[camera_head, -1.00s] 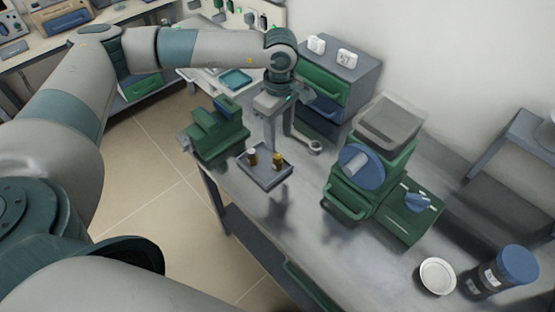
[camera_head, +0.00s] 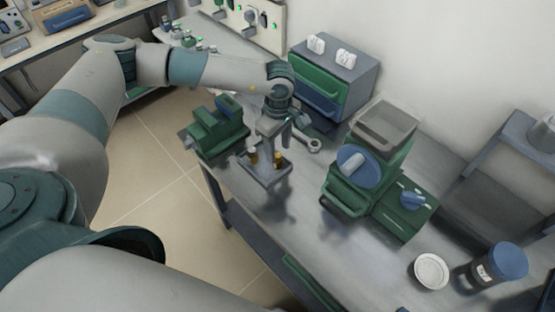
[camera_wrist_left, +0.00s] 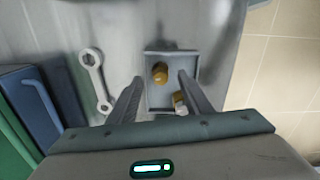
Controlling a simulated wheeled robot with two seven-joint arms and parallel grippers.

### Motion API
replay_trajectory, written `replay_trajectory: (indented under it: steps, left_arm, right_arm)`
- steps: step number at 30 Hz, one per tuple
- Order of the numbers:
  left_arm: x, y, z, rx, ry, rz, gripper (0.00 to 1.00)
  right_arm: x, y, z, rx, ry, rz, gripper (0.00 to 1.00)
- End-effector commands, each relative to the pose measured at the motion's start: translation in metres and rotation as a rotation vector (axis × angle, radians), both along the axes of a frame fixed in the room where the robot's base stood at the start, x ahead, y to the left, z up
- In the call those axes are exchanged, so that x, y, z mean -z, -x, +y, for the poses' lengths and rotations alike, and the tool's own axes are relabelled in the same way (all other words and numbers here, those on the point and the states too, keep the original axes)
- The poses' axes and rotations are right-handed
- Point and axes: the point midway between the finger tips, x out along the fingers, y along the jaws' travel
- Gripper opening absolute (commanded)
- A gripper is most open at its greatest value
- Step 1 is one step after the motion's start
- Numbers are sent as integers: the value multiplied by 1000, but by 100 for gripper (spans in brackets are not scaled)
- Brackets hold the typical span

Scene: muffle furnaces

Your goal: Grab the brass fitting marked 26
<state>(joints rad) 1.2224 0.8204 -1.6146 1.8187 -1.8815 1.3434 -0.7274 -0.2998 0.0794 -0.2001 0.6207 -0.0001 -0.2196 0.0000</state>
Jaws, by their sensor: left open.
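Two small brass fittings stand apart in a shallow grey tray (camera_head: 268,182). In the head view one fitting (camera_head: 252,157) is at the left and the other (camera_head: 278,160) at the right; I cannot read any number on either. My left gripper (camera_head: 267,163) is open, pointing down over the tray, with a finger close to each fitting. In the left wrist view one fitting (camera_wrist_left: 160,72) shows between the open fingers (camera_wrist_left: 160,76). The other fitting (camera_wrist_left: 180,99), with a pale end, is beside the right finger and partly hidden. My right gripper is not in view.
A green machine (camera_head: 217,130) stands left of the tray, a wrench (camera_head: 312,144) lies behind it, and a drawer cabinet (camera_head: 335,80) is farther back. A larger green machine (camera_head: 375,165) stands right. Bare bench lies in front of it.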

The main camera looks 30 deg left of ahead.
Motion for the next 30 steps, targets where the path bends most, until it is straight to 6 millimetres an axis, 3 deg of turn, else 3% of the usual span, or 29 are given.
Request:
replay_trajectory:
  steps: [4,10,25,26,30]
  left_arm:
    - [13,1,3,0,-2,4,45]
    - [35,0,3,-1,-1,3,45]
    - [38,0,3,0,0,2,45]
    - [38,0,3,0,0,2,43]
    - [38,0,3,0,0,2,9]
  right_arm:
    - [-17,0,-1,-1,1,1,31]
    - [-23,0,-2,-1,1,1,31]
    - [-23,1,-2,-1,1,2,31]
    - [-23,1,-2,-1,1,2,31]
    - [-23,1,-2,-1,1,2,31]
